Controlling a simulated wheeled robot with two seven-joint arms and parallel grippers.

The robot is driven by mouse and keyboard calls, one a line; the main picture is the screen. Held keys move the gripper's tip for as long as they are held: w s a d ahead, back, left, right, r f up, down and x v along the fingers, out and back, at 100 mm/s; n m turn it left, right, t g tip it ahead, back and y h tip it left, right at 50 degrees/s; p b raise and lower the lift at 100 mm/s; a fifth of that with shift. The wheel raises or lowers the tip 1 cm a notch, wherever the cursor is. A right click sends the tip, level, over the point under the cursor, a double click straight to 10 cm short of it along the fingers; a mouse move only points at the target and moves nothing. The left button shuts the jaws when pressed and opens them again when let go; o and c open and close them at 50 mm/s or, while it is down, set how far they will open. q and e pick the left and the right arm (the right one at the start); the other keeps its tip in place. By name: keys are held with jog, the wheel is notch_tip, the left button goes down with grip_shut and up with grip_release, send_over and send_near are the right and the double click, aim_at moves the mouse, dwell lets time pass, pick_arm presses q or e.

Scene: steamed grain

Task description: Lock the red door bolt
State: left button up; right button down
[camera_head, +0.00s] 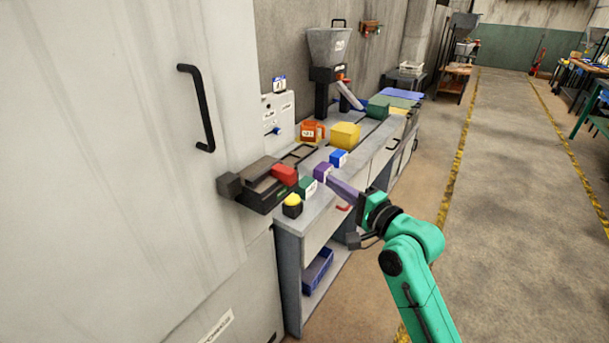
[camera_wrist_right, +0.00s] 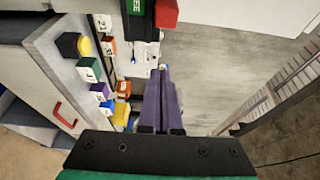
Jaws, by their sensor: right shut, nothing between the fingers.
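A red block (camera_head: 285,174), which looks like the bolt's knob, sits on a black mechanism (camera_head: 262,195) beside the large pale door (camera_head: 120,150). The red block also shows at the top of the right wrist view (camera_wrist_right: 166,13), next to a green label on the black body. I cannot tell the bolt's exact position. My right gripper (camera_head: 332,183) has long purple fingers, shut and empty. In the head view it is right of the red block and apart from it, by the bench's front edge. In the wrist view its fingertips (camera_wrist_right: 161,70) point below the red block. My left gripper is not in view.
A yellow-topped button (camera_head: 292,200) stands near the mechanism. The door has a black handle (camera_head: 202,110). Open floor (camera_head: 500,230) lies to the right.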

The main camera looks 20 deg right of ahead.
jog(key=w+a+p, duration=0.4)
jog(key=w+a, duration=0.1)
jog(key=a, duration=0.1)
jog(key=shift+w+f, duration=0.1)
jog(key=shift+w, duration=0.05)
